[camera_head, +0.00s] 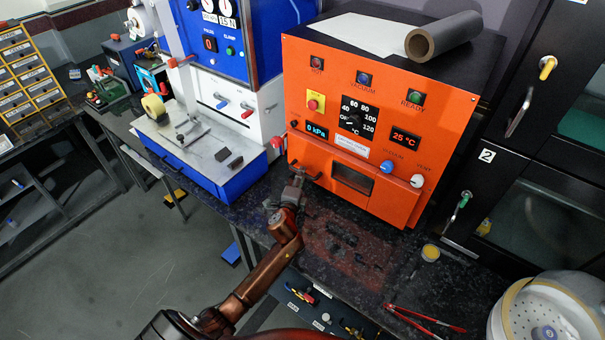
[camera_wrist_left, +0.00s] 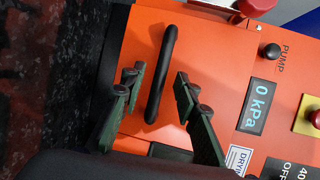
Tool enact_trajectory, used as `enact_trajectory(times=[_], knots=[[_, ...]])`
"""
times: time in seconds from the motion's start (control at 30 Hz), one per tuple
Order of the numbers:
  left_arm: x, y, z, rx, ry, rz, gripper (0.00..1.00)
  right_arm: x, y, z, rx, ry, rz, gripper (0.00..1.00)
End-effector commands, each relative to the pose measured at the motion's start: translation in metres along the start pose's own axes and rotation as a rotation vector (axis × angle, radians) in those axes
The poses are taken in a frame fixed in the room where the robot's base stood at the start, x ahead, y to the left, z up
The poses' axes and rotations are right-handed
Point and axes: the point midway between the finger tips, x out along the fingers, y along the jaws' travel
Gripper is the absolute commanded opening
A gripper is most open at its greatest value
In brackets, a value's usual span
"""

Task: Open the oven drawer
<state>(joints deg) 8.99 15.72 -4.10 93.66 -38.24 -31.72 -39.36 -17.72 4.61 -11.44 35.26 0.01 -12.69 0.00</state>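The orange oven (camera_head: 450,118) stands on the dark speckled counter; its front also fills much of the left wrist view (camera_wrist_left: 205,55). A black bar handle (camera_wrist_left: 162,75) is on the oven front, below the pump knob and the 0 kPa display. The lower front has a dark window (camera_head: 352,178), and I see no clear gap showing the drawer out. My left gripper (camera_head: 297,177) is at the handle, left of the window. In the left wrist view its fingers (camera_wrist_left: 158,88) are spread on either side of the handle, with gaps visible. My right gripper is not in view.
A blue and white press (camera_head: 215,150) stands left of the oven. A dark cabinet (camera_head: 540,180) is at the right. Red-handled tongs (camera_head: 425,318), a small yellow-topped jar (camera_head: 430,253) and a white round machine (camera_head: 555,310) are at the lower right. Some counter before the oven is clear.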

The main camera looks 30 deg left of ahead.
Motion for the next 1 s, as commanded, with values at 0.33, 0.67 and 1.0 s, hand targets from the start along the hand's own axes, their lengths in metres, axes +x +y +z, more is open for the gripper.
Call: enact_trajectory(times=[0.33, 0.67, 1.0], knots=[[0.026, 0.001, 0.002, 0.000, -0.002, 0.001, 0.29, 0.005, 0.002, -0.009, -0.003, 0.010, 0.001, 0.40], [0.025, 0.001, 0.003, -0.001, -0.004, 0.001, 0.20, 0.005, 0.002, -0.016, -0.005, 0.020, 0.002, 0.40], [0.025, 0.001, 0.004, -0.001, -0.005, 0.001, 0.00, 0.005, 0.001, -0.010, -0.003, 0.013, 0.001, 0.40]])
